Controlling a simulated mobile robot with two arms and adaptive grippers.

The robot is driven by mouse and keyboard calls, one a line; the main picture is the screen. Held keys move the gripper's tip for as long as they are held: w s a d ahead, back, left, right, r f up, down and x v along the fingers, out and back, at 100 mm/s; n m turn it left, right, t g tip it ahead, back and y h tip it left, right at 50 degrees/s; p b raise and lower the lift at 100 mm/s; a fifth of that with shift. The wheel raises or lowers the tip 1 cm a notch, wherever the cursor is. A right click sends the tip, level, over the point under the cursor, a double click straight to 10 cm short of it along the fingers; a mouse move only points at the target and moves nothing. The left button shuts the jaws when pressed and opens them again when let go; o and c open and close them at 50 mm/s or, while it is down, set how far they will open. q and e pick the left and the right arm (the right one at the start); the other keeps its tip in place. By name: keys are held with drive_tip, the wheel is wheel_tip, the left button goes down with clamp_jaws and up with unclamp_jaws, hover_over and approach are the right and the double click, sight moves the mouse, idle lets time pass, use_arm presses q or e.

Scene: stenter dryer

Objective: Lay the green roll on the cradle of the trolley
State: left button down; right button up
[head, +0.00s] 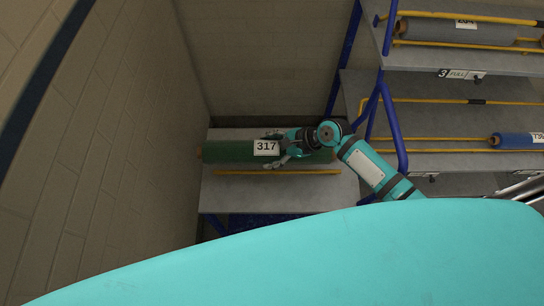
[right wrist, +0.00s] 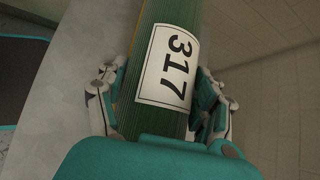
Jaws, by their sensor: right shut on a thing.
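The green roll (head: 225,151) with a white label reading 317 lies lengthwise along a grey shelf (head: 235,198) in the head view. My right gripper (head: 276,150) reaches in from the right and is shut on the roll near the label. In the right wrist view the green roll (right wrist: 172,12) runs between the two fingers of my right gripper (right wrist: 160,98), one on each side of it. I cannot tell any gap under the roll. A trolley cradle is not clearly identifiable. My left gripper is out of view.
A yellow rail (head: 277,172) runs along the shelf in front of the roll. On the right, a blue-framed rack (head: 398,130) holds a grey roll (head: 470,32) above and a blue roll (head: 515,140) below. A brick wall (head: 115,140) stands close on the left.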

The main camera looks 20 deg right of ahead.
sight(272, 158)
wheel_tip(272, 158, down, 3)
drive_tip(key=shift+f, duration=0.1)
drive_tip(key=shift+w+f, duration=0.1)
drive_tip(key=shift+f, duration=0.35)
drive_tip(key=shift+f, duration=0.15)
drive_tip(key=o, duration=1.8)
drive_tip(key=shift+c, duration=0.2)
drive_tip(key=shift+s+d+r, duration=0.15)
drive_tip(key=shift+s+r, duration=0.05)
drive_tip(key=shift+r, duration=0.1)
drive_tip(key=p+v, duration=0.8)
drive_tip(key=v, duration=0.2)
drive_tip(key=shift+r+p, duration=0.25)
drive_tip(key=shift+p, duration=0.15)
drive_tip(key=shift+s+d+r+p, duration=0.25)
drive_tip(key=shift+d+r+p, duration=0.05)
drive_tip(key=shift+d, duration=0.2)
